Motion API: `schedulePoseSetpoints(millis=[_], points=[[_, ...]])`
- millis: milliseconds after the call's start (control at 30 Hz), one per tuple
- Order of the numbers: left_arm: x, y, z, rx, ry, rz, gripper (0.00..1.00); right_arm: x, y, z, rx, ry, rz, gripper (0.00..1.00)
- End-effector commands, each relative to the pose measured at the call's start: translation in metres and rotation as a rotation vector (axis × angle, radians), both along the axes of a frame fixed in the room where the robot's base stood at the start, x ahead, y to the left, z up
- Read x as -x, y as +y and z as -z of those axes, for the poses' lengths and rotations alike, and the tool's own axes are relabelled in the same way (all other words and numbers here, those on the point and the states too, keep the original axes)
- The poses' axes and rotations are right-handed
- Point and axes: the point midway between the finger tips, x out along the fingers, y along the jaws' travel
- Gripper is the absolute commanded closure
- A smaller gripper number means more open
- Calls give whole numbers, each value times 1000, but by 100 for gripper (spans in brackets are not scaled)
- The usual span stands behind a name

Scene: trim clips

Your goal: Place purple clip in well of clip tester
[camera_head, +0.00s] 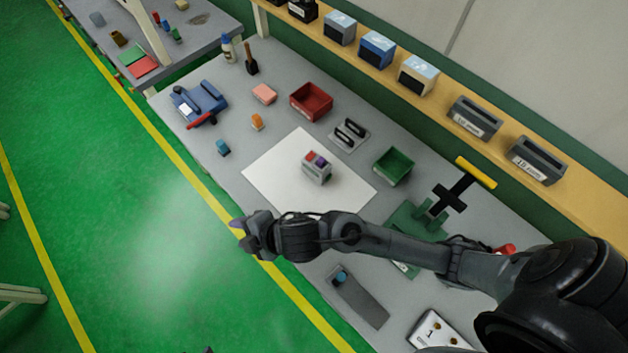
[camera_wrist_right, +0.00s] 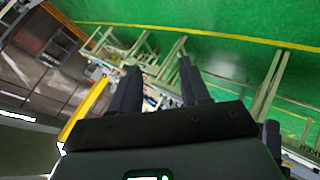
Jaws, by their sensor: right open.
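A small grey block, apparently the clip tester (camera_head: 316,174), stands on the white sheet in the head view. A red piece (camera_head: 309,156) and a purple piece, apparently the purple clip (camera_head: 321,162), sit side by side at its top. How deep the purple one sits is too small to tell. My right gripper (camera_head: 239,234) is open and empty, over the table's front edge, to the left of and nearer than the tester. In the wrist view its fingers (camera_wrist_right: 160,85) are apart with nothing between them. A dark tip at the bottom edge may be my left gripper (camera_head: 207,350).
The white sheet (camera_head: 275,175) is otherwise mostly bare. A green bin (camera_head: 393,166), a red bin (camera_head: 311,101) and a grey stand with two dark bars (camera_head: 349,135) lie behind. An orange block (camera_head: 257,122) and a blue block (camera_head: 223,147) lie left. My right arm crosses the table's right part.

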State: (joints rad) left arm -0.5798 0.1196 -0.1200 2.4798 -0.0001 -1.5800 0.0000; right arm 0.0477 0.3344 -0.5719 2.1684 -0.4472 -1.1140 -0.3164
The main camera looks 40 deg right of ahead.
Motion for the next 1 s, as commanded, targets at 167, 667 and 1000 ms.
schedulePoseSetpoints(millis=[167, 667, 1000], points=[[0, 1, 0, -5, 0, 4, 54, 42, -81, 22, -179, 285, 510, 54], [0, 1, 0, -2, 0, 1, 54, 152, -196, 57, -305, 654, 1212, 54], [0, -2, -2, 7, 0, -4, 54, 152, -197, 56, -305, 654, 1215, 54]])
